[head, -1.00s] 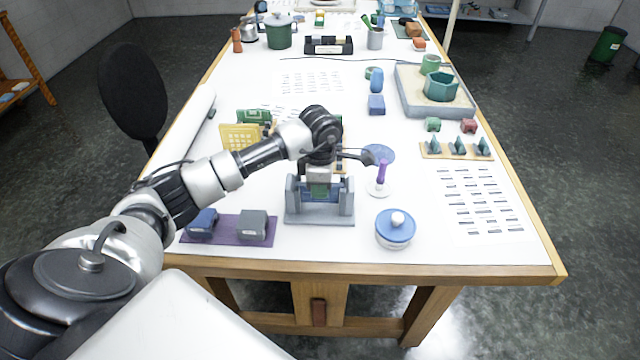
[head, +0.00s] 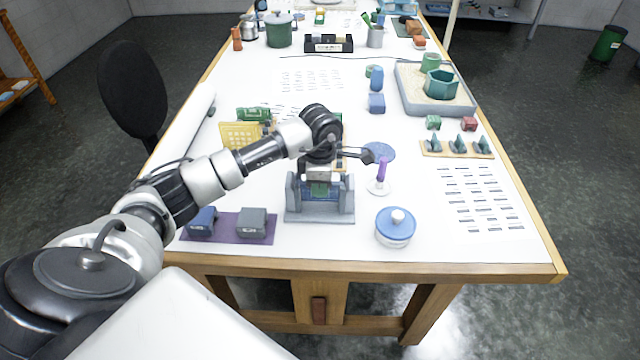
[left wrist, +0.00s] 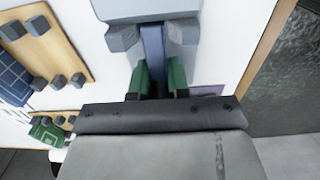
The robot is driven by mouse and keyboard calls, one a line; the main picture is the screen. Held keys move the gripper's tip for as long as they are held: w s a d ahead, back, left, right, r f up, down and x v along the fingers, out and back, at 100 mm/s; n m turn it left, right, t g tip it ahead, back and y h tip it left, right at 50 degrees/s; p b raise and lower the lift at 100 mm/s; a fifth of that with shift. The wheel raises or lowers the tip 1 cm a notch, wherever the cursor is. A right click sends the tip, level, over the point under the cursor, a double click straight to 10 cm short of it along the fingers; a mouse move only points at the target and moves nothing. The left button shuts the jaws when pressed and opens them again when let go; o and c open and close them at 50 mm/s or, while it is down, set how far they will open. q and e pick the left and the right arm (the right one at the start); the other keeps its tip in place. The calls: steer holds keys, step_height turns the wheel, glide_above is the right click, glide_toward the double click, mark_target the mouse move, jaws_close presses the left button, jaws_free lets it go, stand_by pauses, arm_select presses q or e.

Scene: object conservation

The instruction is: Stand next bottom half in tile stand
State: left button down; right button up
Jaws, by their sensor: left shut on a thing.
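The grey tile stand (head: 320,215), with two uprights on a flat base, stands near the table's front edge. My left gripper (head: 320,188) points down between its uprights. In the left wrist view, the green fingertips of my left gripper (left wrist: 159,78) are shut on a thin blue tile half (left wrist: 153,48), seen edge-on between the stand's grey parts (left wrist: 122,40). The tile half looks upright in the stand; I cannot tell whether its lower edge touches the base. The gripper hides much of it in the head view. My right gripper is not in view.
A purple mat (head: 228,238) with blue and grey blocks lies left of the stand. A blue-lidded jar (head: 396,228) and a purple-handled tool (head: 382,172) stand right. A yellow grid piece (head: 240,136) is behind left. A wooden peg board (left wrist: 62,55) shows in the wrist view.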

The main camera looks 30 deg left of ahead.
arm_select(q)
steer(key=shift+f, duration=0.3)
steer(key=shift+f+b, duration=0.7)
steer(key=shift+b, duration=0.15)
stand_by(0.5)
steer(key=c, duration=1)
jaws_free()
step_height(320, 180, up, 11)
steer(key=b, duration=0.2)
steer(key=shift+f+b, duration=0.1)
steer(key=shift+b, duration=0.3)
